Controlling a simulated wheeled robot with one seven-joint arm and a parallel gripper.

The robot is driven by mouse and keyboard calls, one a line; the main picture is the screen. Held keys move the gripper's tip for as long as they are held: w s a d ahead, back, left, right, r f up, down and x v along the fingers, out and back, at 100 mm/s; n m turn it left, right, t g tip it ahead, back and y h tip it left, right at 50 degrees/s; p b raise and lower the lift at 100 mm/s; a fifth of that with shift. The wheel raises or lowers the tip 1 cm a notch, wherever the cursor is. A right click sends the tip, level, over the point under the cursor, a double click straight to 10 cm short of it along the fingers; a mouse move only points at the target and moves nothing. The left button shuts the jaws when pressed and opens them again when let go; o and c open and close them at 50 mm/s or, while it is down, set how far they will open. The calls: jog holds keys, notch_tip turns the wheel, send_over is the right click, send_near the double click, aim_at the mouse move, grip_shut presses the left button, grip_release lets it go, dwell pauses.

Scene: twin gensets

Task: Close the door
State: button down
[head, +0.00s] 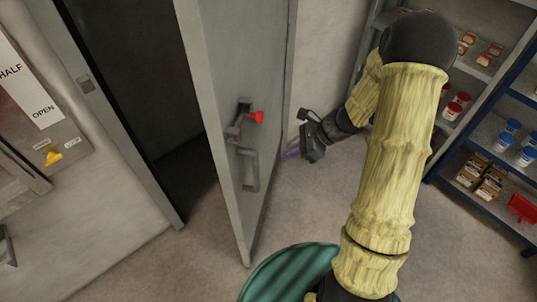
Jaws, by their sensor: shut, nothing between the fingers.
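The grey door (224,110) stands ajar, with a dark opening to its left. Its near face carries a dark latch with a red knob (257,117) and a grey pull handle (249,169) below it. The door frame (112,128) has a small plate on it. My gripper (290,154) is to the right of the door, beyond its edge and close to the wall side. Its fingers are small and partly blurred in this view, and they look shut with nothing held. I cannot tell whether they touch the door.
Shelves with red-lidded jars (456,105), blue-lidded jars (507,133) and boxes (481,178) stand at the right. A wall panel with a yellow knob (54,158) and a HALF/OPEN label (28,85) is at the left. Bare floor (310,205) lies right of the door.

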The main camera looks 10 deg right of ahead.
jog(key=w+a+f+p, duration=0.1)
jog(key=a+f+p, duration=0.1)
jog(key=a, duration=0.4)
jog(key=shift+f, duration=0.15)
jog(key=shift+a, duration=0.15)
